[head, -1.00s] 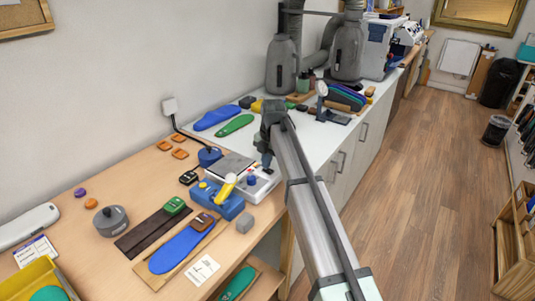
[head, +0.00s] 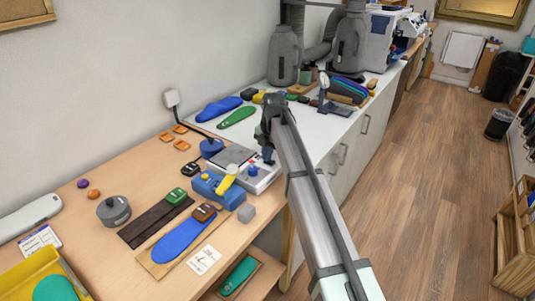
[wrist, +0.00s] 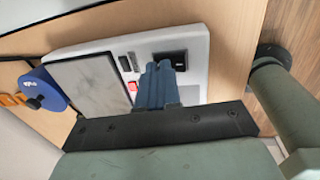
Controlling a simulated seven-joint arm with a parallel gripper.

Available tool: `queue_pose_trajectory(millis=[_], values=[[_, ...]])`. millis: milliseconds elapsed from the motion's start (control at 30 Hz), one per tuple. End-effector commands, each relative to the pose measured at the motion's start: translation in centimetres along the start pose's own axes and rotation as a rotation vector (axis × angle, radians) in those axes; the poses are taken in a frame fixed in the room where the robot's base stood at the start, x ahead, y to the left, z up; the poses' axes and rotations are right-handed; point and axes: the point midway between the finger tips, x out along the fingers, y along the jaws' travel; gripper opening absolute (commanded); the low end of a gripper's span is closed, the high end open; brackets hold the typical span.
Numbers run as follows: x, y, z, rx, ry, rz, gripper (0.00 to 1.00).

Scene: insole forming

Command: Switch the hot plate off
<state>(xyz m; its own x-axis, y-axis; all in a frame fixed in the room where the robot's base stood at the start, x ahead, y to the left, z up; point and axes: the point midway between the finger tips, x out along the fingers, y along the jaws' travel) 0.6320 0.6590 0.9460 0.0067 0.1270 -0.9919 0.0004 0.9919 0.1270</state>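The hot plate has a white body (head: 262,180) and a grey square top (head: 231,158), and stands on the bench in the middle of the head view. In the wrist view, its grey top (wrist: 92,84) is at left. Its front panel shows a small lit red switch (wrist: 132,87), a dark slot-like part (wrist: 125,63) and a black display (wrist: 178,60). My gripper (head: 267,157) is over the panel end of the hot plate. Its blue-grey fingers (wrist: 158,80) are together and empty, just right of the red switch in the wrist view. Contact with the panel cannot be told.
A blue device with a yellow handle (head: 220,186) stands close in front of the hot plate. A blue round object (head: 211,148) sits behind it, also visible in the wrist view (wrist: 42,90).

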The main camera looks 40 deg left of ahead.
Motion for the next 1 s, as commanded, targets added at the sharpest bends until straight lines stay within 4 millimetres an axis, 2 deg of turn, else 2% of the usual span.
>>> queue_pose_trajectory(millis=[33,467,767,867,1000], values=[[1.0,-0.1,-0.3,-0.002,0.009,-0.003,0.0],[0.6,-1.9,-0.3,0.0,0.01,-0.013,0.0],[0.6,-2.3,-0.3,0.002,0.008,-0.015,0.0],[0.2,-2.2,-0.3,0.002,0.007,-0.014,0.0],[-1.5,-1.8,-0.2,0.001,0.004,-0.003,0.0]])
